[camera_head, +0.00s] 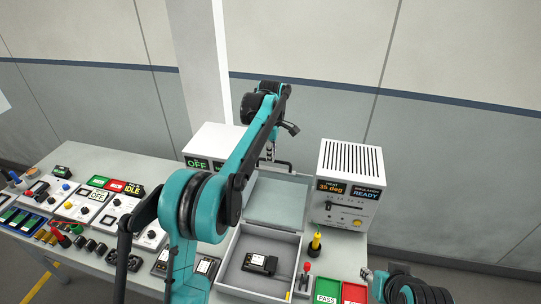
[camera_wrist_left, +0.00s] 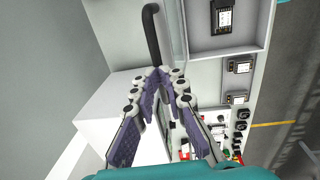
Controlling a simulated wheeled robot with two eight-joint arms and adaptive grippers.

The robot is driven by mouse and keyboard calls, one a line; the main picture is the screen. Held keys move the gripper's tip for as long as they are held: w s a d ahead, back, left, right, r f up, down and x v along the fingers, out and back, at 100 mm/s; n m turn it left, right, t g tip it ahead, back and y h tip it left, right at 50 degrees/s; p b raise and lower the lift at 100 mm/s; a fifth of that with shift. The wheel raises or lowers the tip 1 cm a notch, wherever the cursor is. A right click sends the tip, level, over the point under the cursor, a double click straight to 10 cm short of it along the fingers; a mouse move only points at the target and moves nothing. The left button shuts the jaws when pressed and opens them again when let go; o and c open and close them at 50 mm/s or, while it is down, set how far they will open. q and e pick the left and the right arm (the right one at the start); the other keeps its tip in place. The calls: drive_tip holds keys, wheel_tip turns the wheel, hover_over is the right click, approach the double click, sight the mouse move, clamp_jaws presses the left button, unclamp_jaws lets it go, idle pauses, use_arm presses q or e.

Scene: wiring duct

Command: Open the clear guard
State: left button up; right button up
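The clear guard (camera_head: 278,200) shows as a pale see-through panel raised at the back of the grey open box (camera_head: 225,275). Its dark bar handle (camera_head: 284,163) is at the panel's far upper edge. My left gripper (camera_head: 269,153) is at that handle, partly hidden by my arm. In the left wrist view, the fingers of my left gripper (camera_wrist_left: 162,76) come together around the black handle (camera_wrist_left: 152,35). My right gripper (camera_head: 368,273) is at the lower right, apart from the box; its fingers are too small to judge.
A black module (camera_head: 260,263) lies in the box. A white instrument (camera_head: 348,188) stands to the right, with a yellow-topped tool (camera_head: 315,243) in front of it. Green and red trays (camera_head: 328,290) are at the front. Switches and small parts crowd the left table.

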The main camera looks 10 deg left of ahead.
use_arm(q)
drive_tip(key=o, duration=0.3)
drive_tip(key=f, duration=0.1)
drive_tip(key=w+f, duration=0.2)
drive_tip(key=shift+d+f, duration=0.1)
drive_tip(key=shift+f, duration=0.15)
drive_tip(key=shift+s+r, duration=0.1)
drive_tip(key=shift+r, duration=0.35)
use_arm(e)
drive_tip(key=shift+w+f, duration=0.3)
drive_tip(key=shift+w, duration=0.55)
use_arm(q)
drive_tip(key=shift+s, duration=0.1)
drive_tip(key=shift+r, duration=0.15)
